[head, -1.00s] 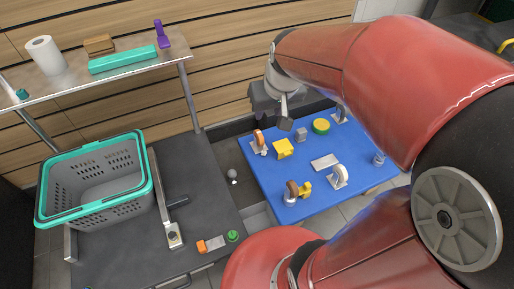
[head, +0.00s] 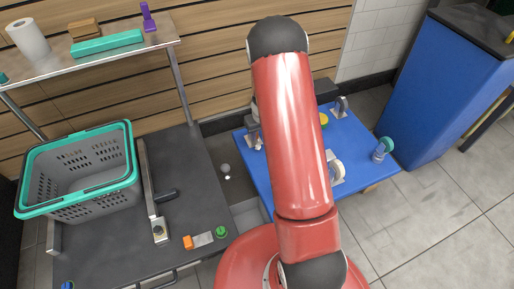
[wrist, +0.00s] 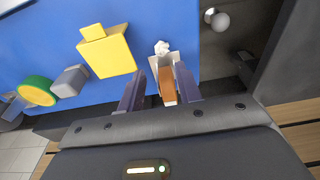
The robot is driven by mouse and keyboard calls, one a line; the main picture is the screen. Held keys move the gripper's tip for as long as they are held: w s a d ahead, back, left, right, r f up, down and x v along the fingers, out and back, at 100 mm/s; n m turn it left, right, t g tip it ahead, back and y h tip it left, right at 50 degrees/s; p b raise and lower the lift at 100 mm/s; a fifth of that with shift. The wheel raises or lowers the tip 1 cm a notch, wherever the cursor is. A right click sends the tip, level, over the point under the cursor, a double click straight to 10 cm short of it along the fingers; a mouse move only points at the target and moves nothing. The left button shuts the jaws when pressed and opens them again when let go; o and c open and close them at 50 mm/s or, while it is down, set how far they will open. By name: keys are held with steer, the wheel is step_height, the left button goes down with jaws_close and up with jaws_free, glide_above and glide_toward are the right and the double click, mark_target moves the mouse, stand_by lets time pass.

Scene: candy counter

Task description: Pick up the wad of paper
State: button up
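The wad of paper (wrist: 161,47) is small, white and crumpled. In the wrist view it lies on the blue table top (wrist: 40,40), just beyond an orange-brown piece on a white base (wrist: 167,85). My gripper (wrist: 160,68) is open, with its two dark fingers apart. The orange-brown piece shows between the fingers, and the wad lies just past the fingertips. Whether the fingers touch anything is unclear. In the head view my red arm hides much of the table and most of my gripper.
A yellow block (wrist: 107,52), a grey block (wrist: 70,80) and a green-and-yellow round piece (wrist: 37,91) stand left of the fingers. A grey ball (head: 225,168) lies on the floor between the tables. A basket (head: 80,180) stands on the dark counter (head: 190,165).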

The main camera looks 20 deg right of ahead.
mark_target(258, 145)
steer(key=f, duration=0.4)
steer(key=f+b, duration=0.1)
steer(key=f, duration=0.1)
steer(key=shift+w+a+f, duration=0.15)
steer(key=shift+w+a, duration=0.05)
steer(key=shift+w, duration=0.15)
steer(key=shift+c, duration=0.2)
steer(key=c, duration=0.7)
